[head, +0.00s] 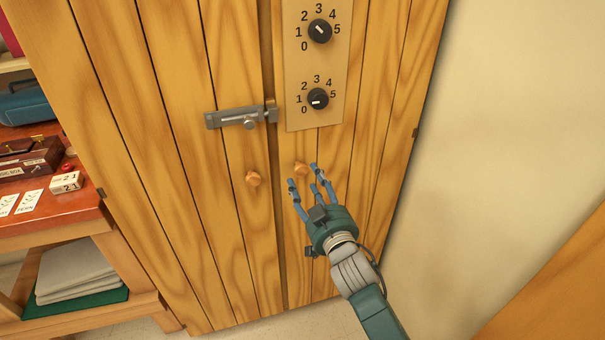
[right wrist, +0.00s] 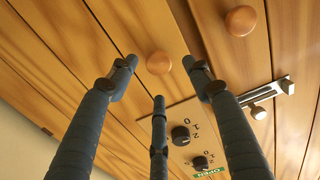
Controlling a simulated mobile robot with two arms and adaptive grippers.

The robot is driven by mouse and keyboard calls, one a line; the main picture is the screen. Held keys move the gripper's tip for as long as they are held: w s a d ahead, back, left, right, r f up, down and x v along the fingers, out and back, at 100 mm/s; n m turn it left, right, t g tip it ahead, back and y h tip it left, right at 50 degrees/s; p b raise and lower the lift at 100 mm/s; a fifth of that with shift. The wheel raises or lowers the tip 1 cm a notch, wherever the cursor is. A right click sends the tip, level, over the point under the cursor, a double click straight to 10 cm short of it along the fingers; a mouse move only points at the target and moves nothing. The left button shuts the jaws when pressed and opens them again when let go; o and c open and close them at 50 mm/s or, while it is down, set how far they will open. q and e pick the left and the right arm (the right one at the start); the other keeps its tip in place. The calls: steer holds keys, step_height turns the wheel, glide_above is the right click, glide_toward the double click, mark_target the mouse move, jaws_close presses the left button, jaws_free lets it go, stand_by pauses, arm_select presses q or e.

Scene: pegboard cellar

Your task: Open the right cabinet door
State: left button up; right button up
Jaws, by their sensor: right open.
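The right cabinet door (head: 380,110) is shut and has a round wooden knob (head: 301,168), which also shows in the right wrist view (right wrist: 158,63). My right gripper (head: 308,177) is open and empty, its fingers pointing up at this knob. In the right wrist view the knob shows in the gap beyond the fingertips (right wrist: 163,80); I cannot tell whether they touch it. A grey sliding latch (head: 232,118) sits on the left door and reaches the seam between the doors. I cannot tell whether its bolt sits in the catch (head: 272,110). My left gripper is out of view.
The left door (head: 170,110) is shut, with its own knob (head: 253,179). A panel with an upper dial (head: 320,31) and a lower dial (head: 318,98) is on the right door. A red-topped shelf unit (head: 60,212) with boxes stands left. A bare wall (head: 500,110) is right.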

mark_target(302, 171)
steer(key=shift+x, duration=1.85)
jaws_close()
